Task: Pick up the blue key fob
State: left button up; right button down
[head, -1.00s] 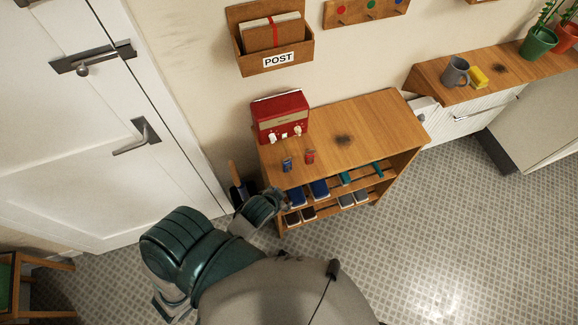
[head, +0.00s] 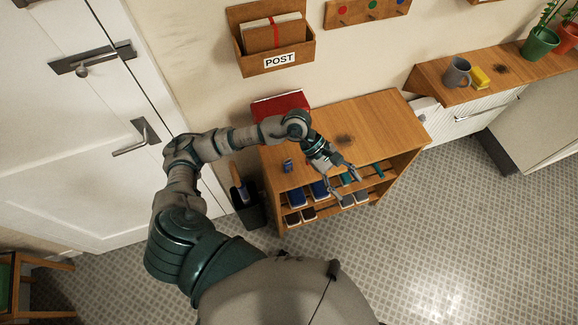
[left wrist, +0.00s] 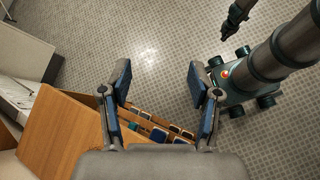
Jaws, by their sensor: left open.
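The blue key fob (head: 287,165) stands near the left front edge of the wooden shelf unit's top (head: 375,120) in the head view. My left gripper (head: 346,187) is open and empty. It is to the right of the fob, at the unit's front edge, and points away from the fob. In the left wrist view its two fingers (left wrist: 160,72) are spread, with floor and the shelf unit beyond; I see no fob there. A dark part at the top of that view (left wrist: 237,18) looks like my right gripper, too small to read.
Shoes (head: 320,189) fill the shelves below. A black bin (head: 248,208) stands left of the unit. The post holder (head: 275,60) hangs above. The tiled floor (head: 460,230) at right is clear.

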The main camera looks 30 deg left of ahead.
pick_arm(q)
jog(key=w+a+f+m+t+y, duration=0.1)
jog(key=w+a+f+m+y, duration=0.2)
jog(key=a+y, duration=0.7)
send_near(288, 163)
jog(key=shift+n, duration=0.3)
jog(key=f, duration=0.2)
jog(key=f+p, duration=0.1)
jog(key=f, duration=0.2)
jog(key=shift+s+d+f+p, duration=0.3)
jog(key=shift+s+d, duration=0.1)
jog(key=shift+a+f, duration=0.25)
jog(key=shift+f, duration=0.35)
notch_tip(288, 163, down, 4)
jog(key=shift+w+r+p, duration=0.1)
jog(key=shift+w+p, duration=0.1)
jog(key=shift+p, duration=0.45)
jog(key=shift+f, duration=0.4)
jog(key=c, duration=1.1)
pick_arm(e)
jog(key=r, duration=0.1)
jog(key=a+r, duration=0.1)
jog(key=r, duration=0.1)
jog(key=shift+w+a, duration=0.15)
